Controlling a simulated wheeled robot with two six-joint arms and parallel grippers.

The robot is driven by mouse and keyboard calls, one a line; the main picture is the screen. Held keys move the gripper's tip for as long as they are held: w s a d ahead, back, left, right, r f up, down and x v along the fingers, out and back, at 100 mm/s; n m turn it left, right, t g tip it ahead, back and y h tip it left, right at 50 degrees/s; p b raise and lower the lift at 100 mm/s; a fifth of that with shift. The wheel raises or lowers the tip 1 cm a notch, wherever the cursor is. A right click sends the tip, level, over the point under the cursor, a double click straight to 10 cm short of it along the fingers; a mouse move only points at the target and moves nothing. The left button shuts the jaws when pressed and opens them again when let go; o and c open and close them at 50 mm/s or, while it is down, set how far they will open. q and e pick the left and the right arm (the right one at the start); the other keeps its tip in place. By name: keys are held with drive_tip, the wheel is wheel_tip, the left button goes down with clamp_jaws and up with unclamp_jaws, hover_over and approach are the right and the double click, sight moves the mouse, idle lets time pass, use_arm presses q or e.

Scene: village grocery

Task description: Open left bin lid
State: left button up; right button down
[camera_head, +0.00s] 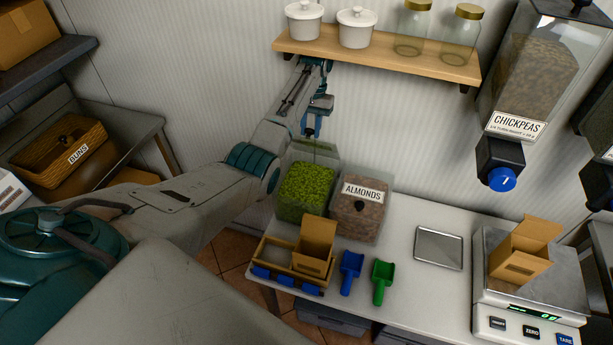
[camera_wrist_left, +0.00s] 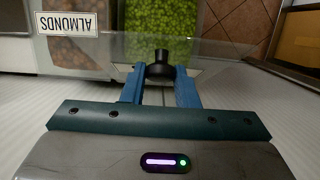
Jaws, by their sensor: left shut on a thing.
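The left bin (camera_head: 305,192) is a clear bin filled with green contents, standing at the back of the counter. Its contents (camera_wrist_left: 165,25) also show in the left wrist view. Its clear lid (camera_wrist_left: 215,47) appears tilted up from the bin; the exact angle is hard to tell. My left gripper (camera_head: 311,132) is above the back of this bin. In the left wrist view, its blue fingers are shut on the lid's black knob (camera_wrist_left: 160,67). My right gripper is not in view.
The almonds bin (camera_head: 372,220) stands right beside the left bin, its lid down. A wooden shelf (camera_head: 385,58) with jars hangs above. In front are a caddy (camera_head: 282,262), a blue scoop (camera_head: 350,271) and a green scoop (camera_head: 382,280). A tray (camera_head: 438,247) and scale (camera_head: 500,315) stand right.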

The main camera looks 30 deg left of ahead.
use_arm(q)
drive_tip(key=shift+r, duration=0.1)
drive_tip(key=shift+w+a+r+g+b, duration=0.1)
drive_tip(key=shift+w+g+b, duration=0.05)
drive_tip(key=shift+w+b, duration=0.3)
drive_tip(key=shift+w+a+r+g+b, duration=0.15)
drive_tip(key=shift+w+b, duration=0.2)
drive_tip(key=shift+b, duration=0.2)
drive_tip(key=shift+w+r+g+b, duration=0.15)
drive_tip(key=shift+w+g+b, duration=0.15)
drive_tip(key=shift+w+b, duration=0.15)
drive_tip(key=o, duration=1.6)
drive_tip(key=shift+s+r, duration=0.15)
drive_tip(key=shift+s, duration=0.05)
drive_tip(key=shift+c, duration=0.2)
drive_tip(key=shift+w, duration=0.1)
